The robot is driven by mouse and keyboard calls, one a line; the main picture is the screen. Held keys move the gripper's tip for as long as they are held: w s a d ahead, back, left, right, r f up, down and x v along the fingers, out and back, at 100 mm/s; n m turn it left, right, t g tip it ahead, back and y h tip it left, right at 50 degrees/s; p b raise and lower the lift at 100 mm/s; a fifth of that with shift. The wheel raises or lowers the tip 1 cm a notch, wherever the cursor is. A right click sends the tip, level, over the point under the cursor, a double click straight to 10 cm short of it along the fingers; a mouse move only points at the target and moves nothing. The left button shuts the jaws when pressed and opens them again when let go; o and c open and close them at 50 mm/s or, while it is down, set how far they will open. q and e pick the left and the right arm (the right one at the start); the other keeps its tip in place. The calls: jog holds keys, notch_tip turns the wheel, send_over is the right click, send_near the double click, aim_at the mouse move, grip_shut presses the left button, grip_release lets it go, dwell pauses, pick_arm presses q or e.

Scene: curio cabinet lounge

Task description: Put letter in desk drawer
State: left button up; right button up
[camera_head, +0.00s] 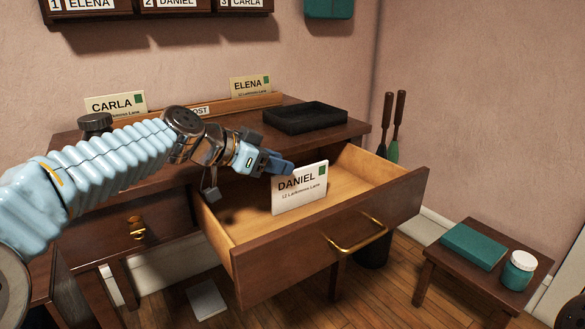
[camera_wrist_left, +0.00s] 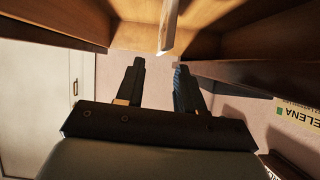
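The letter (camera_head: 299,190), a cream envelope marked DANIEL with a green stamp, is upright inside the open desk drawer (camera_head: 325,240). Whether its lower edge rests on the drawer floor is hard to tell. My left gripper (camera_head: 283,166) is at the letter's upper left corner, over the drawer. In the left wrist view its fingers (camera_wrist_left: 158,68) are spread apart with nothing between them. The letter (camera_wrist_left: 168,28) shows edge-on there, just beyond the fingertips. My right gripper is not in view.
The desk top holds a black tray (camera_head: 305,117) and a wooden letter rack (camera_head: 225,105) with CARLA (camera_head: 115,104) and ELENA (camera_head: 250,87) letters. A small side table (camera_head: 455,275) with a teal book (camera_head: 473,246) and jar (camera_head: 519,270) stands at right. The drawer has free room around the letter.

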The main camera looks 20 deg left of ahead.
pick_arm(q)
jog(key=v, duration=0.6)
dwell(1.1)
